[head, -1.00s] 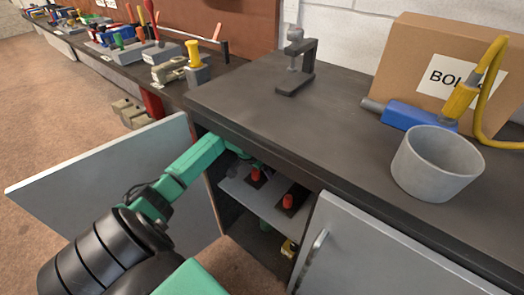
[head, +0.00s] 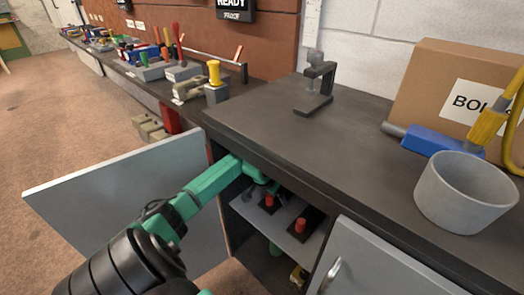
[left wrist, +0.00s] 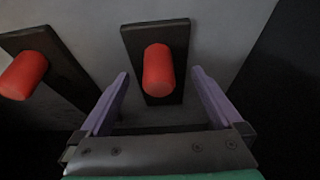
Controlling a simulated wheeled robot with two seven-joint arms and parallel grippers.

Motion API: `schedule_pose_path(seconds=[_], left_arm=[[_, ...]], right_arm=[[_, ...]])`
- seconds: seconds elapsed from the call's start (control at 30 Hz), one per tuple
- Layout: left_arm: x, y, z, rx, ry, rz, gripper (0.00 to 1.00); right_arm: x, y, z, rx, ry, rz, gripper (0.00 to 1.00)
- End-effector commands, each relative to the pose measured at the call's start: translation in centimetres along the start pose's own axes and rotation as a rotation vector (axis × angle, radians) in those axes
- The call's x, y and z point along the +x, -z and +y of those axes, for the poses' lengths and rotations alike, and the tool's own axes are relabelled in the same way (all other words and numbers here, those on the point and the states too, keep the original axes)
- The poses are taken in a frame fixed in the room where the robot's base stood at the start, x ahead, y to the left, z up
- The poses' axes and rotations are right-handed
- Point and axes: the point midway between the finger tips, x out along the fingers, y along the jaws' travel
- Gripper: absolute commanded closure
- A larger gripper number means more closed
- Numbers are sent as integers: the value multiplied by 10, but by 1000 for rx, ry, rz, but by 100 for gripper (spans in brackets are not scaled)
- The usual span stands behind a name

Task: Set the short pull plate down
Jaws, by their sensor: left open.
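Two dark plates with upright red pulls are on the grey shelf (head: 243,206) inside the open cabinet. In the head view one plate (head: 263,210) is at the left under my left gripper (head: 267,187), and the other plate (head: 299,236) is at the right. I cannot tell which is the short pull plate. In the left wrist view one red pull (left wrist: 158,70) shows between my open purple fingers, with free space on both sides. The other red pull (left wrist: 22,75) is at the left, outside them. My right gripper is not in view.
An open cabinet door (head: 120,200) stands at the left, and a door with a handle (head: 331,273) at the right. The dark bench top (head: 345,140) is above the shelf. It bears a clamp (head: 318,85), a grey pot (head: 465,195) and a cardboard box (head: 430,75).

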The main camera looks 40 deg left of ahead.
Motion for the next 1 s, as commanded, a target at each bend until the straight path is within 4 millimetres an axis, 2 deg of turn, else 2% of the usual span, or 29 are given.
schedule_pose_path(seconds=[0.2,0.4,0.7,0.83,1.0], left_arm=[[-31,-2,0,0,0,-3,0],[-45,-45,0,1,0,-5,0],[-67,-100,0,-1,-1,-3,0],[-71,-110,-1,-1,1,0,0],[-70,-111,-1,0,1,2,0]], right_arm=[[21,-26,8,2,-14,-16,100],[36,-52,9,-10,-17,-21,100],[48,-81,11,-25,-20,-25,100],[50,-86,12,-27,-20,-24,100],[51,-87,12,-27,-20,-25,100]])
